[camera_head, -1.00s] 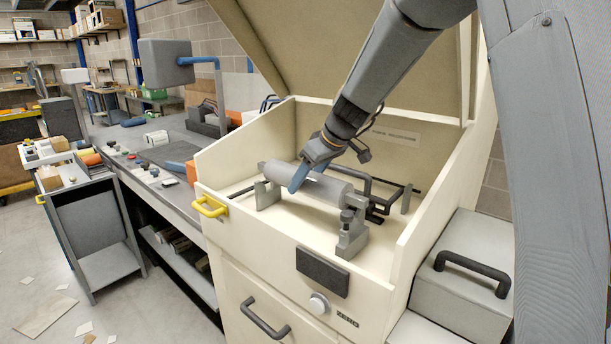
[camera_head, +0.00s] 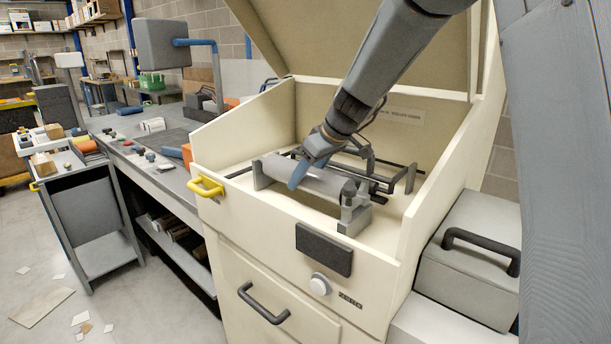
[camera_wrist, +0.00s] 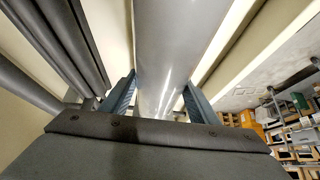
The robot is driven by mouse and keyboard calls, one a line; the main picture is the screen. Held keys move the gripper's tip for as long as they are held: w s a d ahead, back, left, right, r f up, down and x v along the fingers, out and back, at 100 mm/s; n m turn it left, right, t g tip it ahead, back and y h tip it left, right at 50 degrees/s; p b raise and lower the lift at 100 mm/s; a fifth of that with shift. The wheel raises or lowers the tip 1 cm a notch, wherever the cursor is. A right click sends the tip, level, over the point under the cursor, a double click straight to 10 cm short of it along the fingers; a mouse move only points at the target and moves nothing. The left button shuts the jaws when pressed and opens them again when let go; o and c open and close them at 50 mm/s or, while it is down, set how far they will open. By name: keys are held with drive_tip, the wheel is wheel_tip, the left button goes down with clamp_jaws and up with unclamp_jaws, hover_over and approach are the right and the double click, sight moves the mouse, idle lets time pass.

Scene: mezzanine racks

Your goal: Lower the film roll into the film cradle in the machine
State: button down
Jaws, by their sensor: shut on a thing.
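The film roll (camera_head: 325,184) is a smooth grey cylinder lying level inside the open cream machine (camera_head: 225,234). It also fills the upper middle of the wrist view (camera_wrist: 180,45). My gripper (camera_head: 297,178) is shut across the roll's middle, with one blue finger on its near side. In the wrist view a finger shows on each side of the roll (camera_wrist: 160,98). The film cradle has a grey left support (camera_head: 262,179) and a grey right end block (camera_head: 354,216). The roll spans between them, low down; I cannot tell whether its ends rest in them.
Dark rods (camera_head: 375,178) run behind the roll. The machine's lid (camera_head: 350,45) stands raised. A yellow handle (camera_head: 206,186) is on the machine's left side. A grey box with a black handle (camera_head: 480,250) stands to the right, and a workbench (camera_head: 150,160) to the left.

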drive_tip(key=shift+f+b, duration=0.35)
drive_tip(key=shift+b, duration=0.35)
idle(0.6)
drive_tip(key=c, duration=0.8)
unclamp_jaws()
drive_tip(key=shift+o, duration=0.9)
drive_tip(key=shift+f, duration=0.15)
drive_tip(key=shift+b+v, duration=0.75)
drive_tip(key=shift+v, duration=3.25)
